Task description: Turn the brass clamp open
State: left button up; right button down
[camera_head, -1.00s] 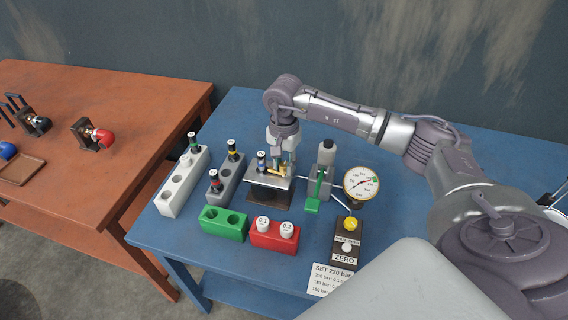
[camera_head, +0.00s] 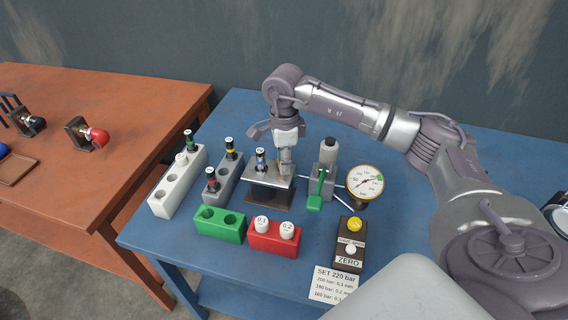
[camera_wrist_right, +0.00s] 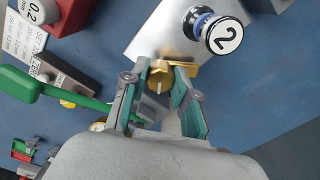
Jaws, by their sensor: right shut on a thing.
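The brass clamp (camera_wrist_right: 160,76) is on the metal test stand (camera_head: 262,178), beside an injector with a blue band (camera_head: 261,161). The injector's cap, marked "2" (camera_wrist_right: 224,37), shows in the right wrist view. My right gripper (camera_head: 286,168) points down at the stand's right side and hides the clamp in the head view. In the right wrist view my right gripper (camera_wrist_right: 161,76) has its fingers on both sides of the clamp, shut on it. My left gripper is not in view.
Right of the stand are a pump with a green lever (camera_head: 317,190) and a pressure gauge (camera_head: 365,182). White (camera_head: 165,203), grey (camera_head: 219,190), green (camera_head: 218,232) and red (camera_head: 272,243) blocks stand left and in front. The ZERO box (camera_head: 350,246) is at front right.

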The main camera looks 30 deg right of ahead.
jog(key=m+b, duration=0.1)
jog(key=m, duration=0.2)
jog(key=shift+m, duration=0.3)
jog(key=shift+r+m, duration=0.1)
jog(key=shift+m, duration=1.6)
jog(key=shift+w+b, duration=0.1)
jog(key=shift+b, duration=0.2)
jog(key=c, duration=0.9)
grip_release()
notch_tip(320, 180, up, 12)
jog(key=shift+f, duration=0.1)
